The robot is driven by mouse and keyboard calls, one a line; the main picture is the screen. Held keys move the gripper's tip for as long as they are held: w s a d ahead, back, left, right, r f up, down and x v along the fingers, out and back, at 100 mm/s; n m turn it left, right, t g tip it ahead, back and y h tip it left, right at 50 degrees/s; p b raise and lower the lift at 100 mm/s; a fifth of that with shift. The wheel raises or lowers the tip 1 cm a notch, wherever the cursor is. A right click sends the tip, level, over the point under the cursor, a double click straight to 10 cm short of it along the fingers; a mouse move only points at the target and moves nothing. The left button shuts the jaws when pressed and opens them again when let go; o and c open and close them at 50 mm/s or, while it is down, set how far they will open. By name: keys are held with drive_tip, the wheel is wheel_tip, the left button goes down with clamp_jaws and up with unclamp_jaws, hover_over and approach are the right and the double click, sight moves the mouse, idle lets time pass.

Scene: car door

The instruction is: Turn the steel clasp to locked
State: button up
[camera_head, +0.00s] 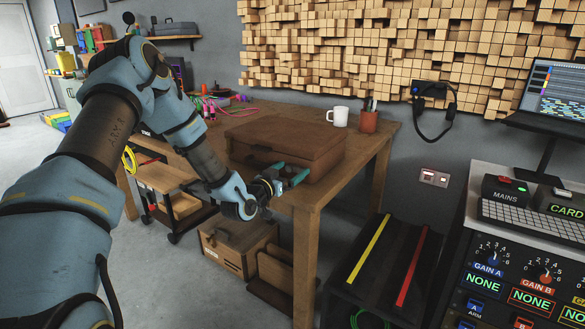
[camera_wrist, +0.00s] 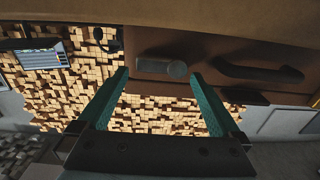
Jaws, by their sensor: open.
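The steel clasp (camera_wrist: 165,70) shows in the wrist view as a short grey bar with a rounder right end, on the front of a brown case. The brown case (camera_head: 285,135) lies with its lid down on the wooden table in the head view. A dark curved handle (camera_wrist: 258,74) sits to the right of the clasp in the wrist view. My gripper (camera_wrist: 160,76) is open, its teal fingertips on either side of the clasp in the picture. I cannot tell whether they touch it. In the head view my gripper (camera_head: 290,176) is at the case's front, and the clasp cannot be made out there.
A white mug (camera_head: 338,116) and a terracotta pen pot (camera_head: 369,121) stand behind the case on the table (camera_head: 340,165). A wooden crate (camera_head: 238,243) sits on the floor below. A dark box with yellow and red strips (camera_head: 388,258) and a control panel (camera_head: 520,265) stand at right.

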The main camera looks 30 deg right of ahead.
drive_tip(key=shift+w+d, duration=0.3)
drive_tip(key=shift+d, duration=0.15)
drive_tip(key=c, duration=1.2)
